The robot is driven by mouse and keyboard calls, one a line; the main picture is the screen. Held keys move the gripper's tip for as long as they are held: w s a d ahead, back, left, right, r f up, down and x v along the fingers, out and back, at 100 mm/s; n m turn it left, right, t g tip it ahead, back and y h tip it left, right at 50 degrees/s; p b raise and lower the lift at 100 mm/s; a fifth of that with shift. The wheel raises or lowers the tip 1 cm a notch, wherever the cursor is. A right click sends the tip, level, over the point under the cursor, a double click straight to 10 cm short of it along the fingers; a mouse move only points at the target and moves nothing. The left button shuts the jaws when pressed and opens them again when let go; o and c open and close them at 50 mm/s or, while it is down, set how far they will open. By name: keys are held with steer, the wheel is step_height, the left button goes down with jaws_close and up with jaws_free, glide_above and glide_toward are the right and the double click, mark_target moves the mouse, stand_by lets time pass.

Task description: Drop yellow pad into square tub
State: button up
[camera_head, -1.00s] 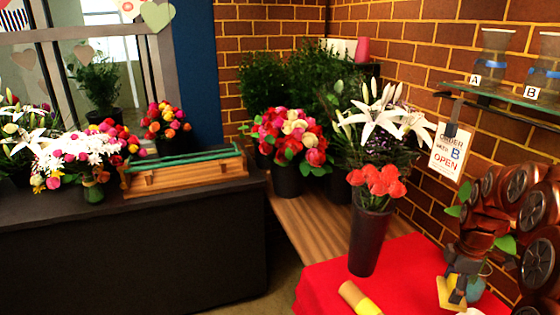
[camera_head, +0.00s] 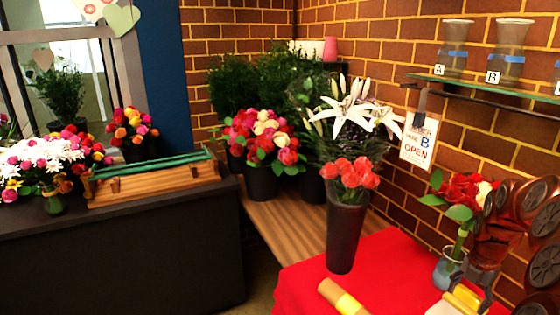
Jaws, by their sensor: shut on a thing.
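The yellow pad (camera_head: 467,297) is at the lower right, low over or at the red-covered table. My gripper (camera_head: 482,287) is shut on it, with its dark fingers partly hidden by the pad and the bottom of the picture. I cannot tell whether the pad touches the table. No square tub can be made out in this view.
On the red tablecloth (camera_head: 305,282) stand a dark vase of red flowers (camera_head: 345,235) and a glass vase (camera_head: 447,268) with a bouquet, close to my gripper. A tan roll with a yellow band (camera_head: 342,297) lies at the front. A glass shelf (camera_head: 480,88) holds vases above.

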steer(key=shift+f+b, duration=0.65)
steer(key=shift+f, duration=2.1)
steer(key=o, duration=1.2)
step_height(320, 180, up, 12)
steer(key=shift+f, duration=0.25)
steer(key=shift+r, duration=0.25)
steer(key=shift+a, duration=0.15)
